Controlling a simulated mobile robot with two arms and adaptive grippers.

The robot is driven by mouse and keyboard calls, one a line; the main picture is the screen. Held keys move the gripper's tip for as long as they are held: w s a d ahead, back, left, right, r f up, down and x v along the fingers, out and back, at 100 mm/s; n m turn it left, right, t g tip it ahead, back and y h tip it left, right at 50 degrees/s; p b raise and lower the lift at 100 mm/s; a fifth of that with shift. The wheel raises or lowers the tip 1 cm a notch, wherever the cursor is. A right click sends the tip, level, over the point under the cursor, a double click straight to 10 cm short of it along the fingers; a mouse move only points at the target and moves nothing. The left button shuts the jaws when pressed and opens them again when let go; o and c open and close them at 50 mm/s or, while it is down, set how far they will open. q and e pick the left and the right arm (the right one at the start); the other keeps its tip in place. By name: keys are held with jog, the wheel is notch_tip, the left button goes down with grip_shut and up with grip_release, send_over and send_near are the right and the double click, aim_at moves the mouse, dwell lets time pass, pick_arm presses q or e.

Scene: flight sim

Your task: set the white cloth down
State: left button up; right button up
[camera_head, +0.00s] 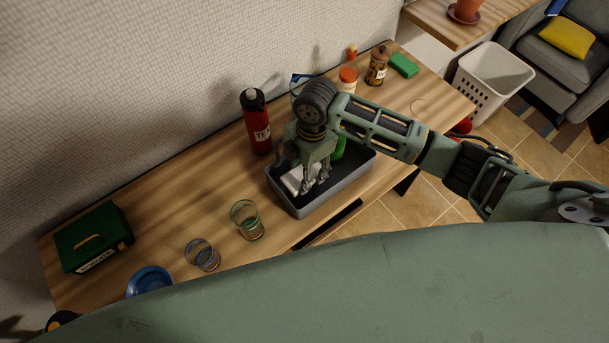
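The white cloth (294,179) shows as a small white patch inside the grey bin (304,209) on the wooden table. My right gripper (316,184) points down into the bin, with its fingers in front of the cloth. The fingers hide part of the cloth. I cannot tell whether they hold it or only stand beside it, or whether the cloth touches the bin floor. My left gripper is not in view.
Around the bin on the table (185,205) are a red bottle (257,125), two glasses (246,220), a green box (92,238), a blue bowl (149,281), a jar (377,67) and a green sponge (404,65). A white basket (488,82) stands beyond the right end.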

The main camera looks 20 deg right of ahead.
notch_tip(320, 180, down, 4)
jog(key=shift+r, duration=0.1)
jog(key=shift+f, duration=0.2)
jog(key=shift+f, duration=0.1)
jog(key=o, duration=1.1)
